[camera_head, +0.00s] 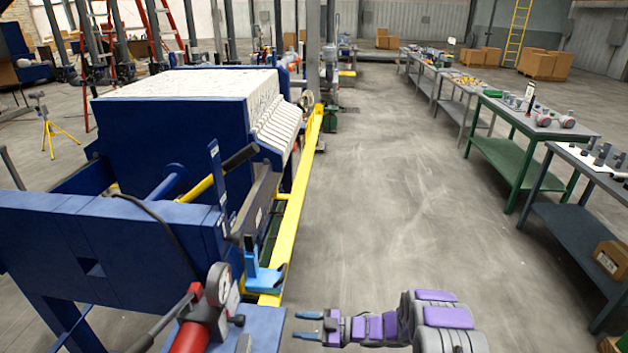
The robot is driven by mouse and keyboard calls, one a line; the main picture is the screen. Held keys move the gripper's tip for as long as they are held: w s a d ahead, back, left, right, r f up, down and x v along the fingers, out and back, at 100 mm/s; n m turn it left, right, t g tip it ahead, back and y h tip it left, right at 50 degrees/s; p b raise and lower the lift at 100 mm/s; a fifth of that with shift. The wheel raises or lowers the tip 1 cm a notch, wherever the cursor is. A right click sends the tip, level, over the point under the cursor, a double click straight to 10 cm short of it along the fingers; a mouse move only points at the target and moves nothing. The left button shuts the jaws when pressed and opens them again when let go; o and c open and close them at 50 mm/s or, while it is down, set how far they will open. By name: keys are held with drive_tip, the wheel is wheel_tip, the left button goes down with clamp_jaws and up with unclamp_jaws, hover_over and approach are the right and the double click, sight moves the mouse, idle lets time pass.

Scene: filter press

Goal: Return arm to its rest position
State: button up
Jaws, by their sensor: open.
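My arm, grey with purple panels, reaches in from the bottom right of the head view and lies low over the floor, pointing left. My gripper (308,326) is at its left end, with two bluish fingers apart and nothing visible between them. The fingertips are just right of the blue front part of the filter press (262,325); I cannot tell whether they touch it.
The blue filter press (170,135) with white plates fills the left. A red pump with a gauge (212,305) stands at its near end. A yellow rail (295,205) runs along its side. Workbenches (500,158) line the right. The floor aisle (390,170) between is clear.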

drive_tip(key=w+d+r+m+t+h, duration=0.3)
drive_tip(key=w+d+r+t+h, duration=0.15)
drive_tip(key=w, duration=0.25)
drive_tip(key=w+d+r+m+t+h, duration=0.2)
drive_tip(key=w+d+r+t+h, duration=0.1)
drive_tip(key=w+d+r+h, duration=0.4)
drive_tip(key=s+d+r+m+h, duration=0.4)
drive_tip(key=d+r+m+h, duration=0.3)
drive_tip(key=d+r, duration=0.5)
drive_tip(key=s+d+r+m+g+h, duration=0.1)
drive_tip(key=s+d+r+m+g, duration=0.15)
drive_tip(key=s, duration=0.85)
drive_tip(key=s+d+r+m+g+h, duration=0.2)
drive_tip(key=s+m, duration=0.1)
drive_tip(key=s, duration=0.8)
drive_tip(key=s+a+m+g+y, duration=0.1)
drive_tip(key=s+a, duration=0.4)
drive_tip(key=s, duration=0.9)
drive_tip(key=s+a+m+g+y, duration=0.1)
drive_tip(key=s+a+g, duration=0.4)
drive_tip(key=s, duration=1)
drive_tip(key=shift+s+m+y, duration=0.2)
drive_tip(key=shift+m+y, duration=0.15)
drive_tip(key=shift+y, duration=0.5)
drive_tip(key=shift+r, duration=0.1)
drive_tip(key=shift+c, duration=0.6)
drive_tip(key=shift+w, duration=0.1)
